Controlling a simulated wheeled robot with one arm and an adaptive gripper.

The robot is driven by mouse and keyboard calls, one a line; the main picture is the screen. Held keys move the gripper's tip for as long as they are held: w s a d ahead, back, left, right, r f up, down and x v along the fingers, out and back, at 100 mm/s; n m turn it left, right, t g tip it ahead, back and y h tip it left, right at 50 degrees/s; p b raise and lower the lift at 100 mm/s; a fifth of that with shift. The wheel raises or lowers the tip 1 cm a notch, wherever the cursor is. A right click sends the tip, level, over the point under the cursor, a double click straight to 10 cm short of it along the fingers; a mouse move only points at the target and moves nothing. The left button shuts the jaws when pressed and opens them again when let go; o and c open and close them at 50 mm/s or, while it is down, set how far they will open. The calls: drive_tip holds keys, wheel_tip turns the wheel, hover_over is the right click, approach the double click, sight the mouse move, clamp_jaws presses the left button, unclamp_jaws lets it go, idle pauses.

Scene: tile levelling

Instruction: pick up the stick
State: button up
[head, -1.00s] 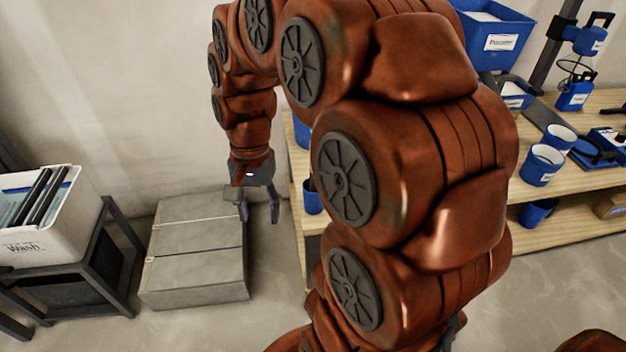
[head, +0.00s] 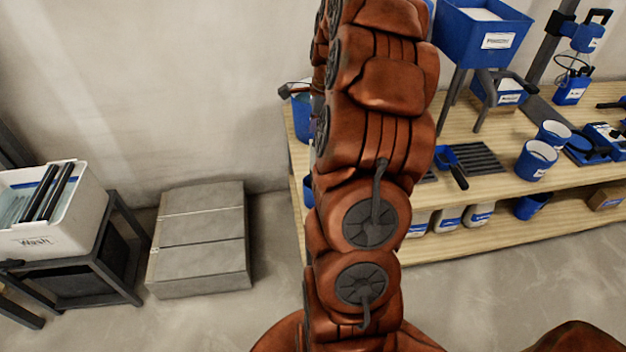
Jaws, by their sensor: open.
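No single thing shows clearly as the stick. Two dark rod-like handles (head: 48,192) lean in the white wash tub (head: 30,241) at the left; I cannot tell whether either is the stick. A small dark piece (head: 290,90) shows at the rim of a blue bucket (head: 301,122), just left of my arm; I cannot tell what it is. My gripper is not clearly seen; my raised arm stands in the middle of the view and hides part of the shelf behind it.
A grey slab block (head: 200,265) lies on the floor next to the dark stand (head: 92,266) under the tub. At the right, a wooden shelf (head: 500,205) holds blue cups (head: 535,160), a trowel (head: 452,168), dark strips (head: 478,158) and a blue hopper (head: 480,40).

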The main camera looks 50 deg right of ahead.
sight(312, 151)
drive_tip(key=shift+w+a+f+p, duration=0.1)
drive_tip(key=shift+a+f+p, duration=0.15)
drive_tip(key=shift+f, duration=0.75)
drive_tip(key=shift+w+a+f+p, duration=0.1)
drive_tip(key=shift+a+f+p, duration=0.15)
drive_tip(key=shift+f, duration=0.75)
drive_tip(key=shift+a+f+p, duration=0.15)
drive_tip(key=shift+f+p, duration=0.1)
drive_tip(key=shift+f, duration=0.75)
clamp_jaws()
